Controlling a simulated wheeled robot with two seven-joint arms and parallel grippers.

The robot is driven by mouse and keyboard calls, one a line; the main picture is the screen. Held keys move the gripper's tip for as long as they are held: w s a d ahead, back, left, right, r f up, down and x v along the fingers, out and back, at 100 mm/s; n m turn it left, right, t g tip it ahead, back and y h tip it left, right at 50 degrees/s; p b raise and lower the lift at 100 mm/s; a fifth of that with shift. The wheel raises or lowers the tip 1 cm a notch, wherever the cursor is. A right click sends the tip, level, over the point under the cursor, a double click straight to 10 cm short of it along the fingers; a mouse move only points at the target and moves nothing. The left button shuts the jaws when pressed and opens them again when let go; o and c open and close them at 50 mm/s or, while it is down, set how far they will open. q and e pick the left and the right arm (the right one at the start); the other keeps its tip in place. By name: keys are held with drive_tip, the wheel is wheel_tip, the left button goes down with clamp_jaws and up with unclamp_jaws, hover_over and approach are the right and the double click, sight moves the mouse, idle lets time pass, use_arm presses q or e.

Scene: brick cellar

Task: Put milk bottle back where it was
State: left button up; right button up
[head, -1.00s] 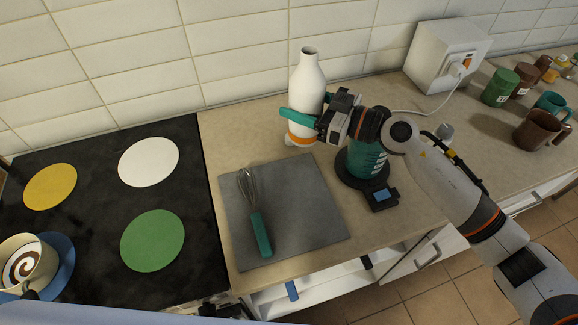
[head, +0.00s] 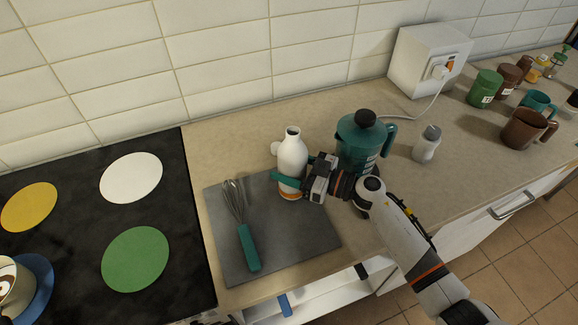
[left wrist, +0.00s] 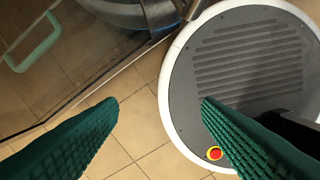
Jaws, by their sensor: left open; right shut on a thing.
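The milk bottle (head: 292,153), white with an orange band near its base, is upright at the back right part of the grey mat (head: 285,240). My right gripper (head: 288,180) is shut around its lower body, coming from the right. The gripper hides part of the base, and I cannot tell whether the bottle touches the mat. My left gripper (left wrist: 160,105) is open and empty in the left wrist view, above the floor and my round base.
A whisk (head: 242,225) lies on the mat. A teal press (head: 358,140) stands close behind my right gripper, with a shaker (head: 427,143) to its right. The counter behind is clear.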

use_arm(q)
drive_tip(key=shift+d, duration=0.25)
use_arm(e)
drive_tip(key=shift+r, duration=0.1)
drive_tip(key=o, duration=1.4)
drive_tip(key=shift+f, duration=0.2)
drive_tip(key=shift+c, duration=0.2)
drive_tip(key=shift+d+r, duration=0.1)
drive_tip(key=shift+r, duration=0.1)
drive_tip(key=b+v, duration=0.1)
drive_tip(key=v, duration=0.4)
drive_tip(key=b+v, duration=0.1)
drive_tip(key=v, duration=0.4)
drive_tip(key=shift+s+d+f, duration=0.15)
drive_tip(key=shift+d+f, duration=0.1)
use_arm(q)
drive_tip(key=shift+a+f, duration=0.1)
drive_tip(key=shift+f, duration=0.9)
use_arm(e)
drive_tip(key=shift+s+d+r, duration=0.15)
drive_tip(key=shift+s+d, duration=0.1)
drive_tip(key=shift+d, duration=0.35)
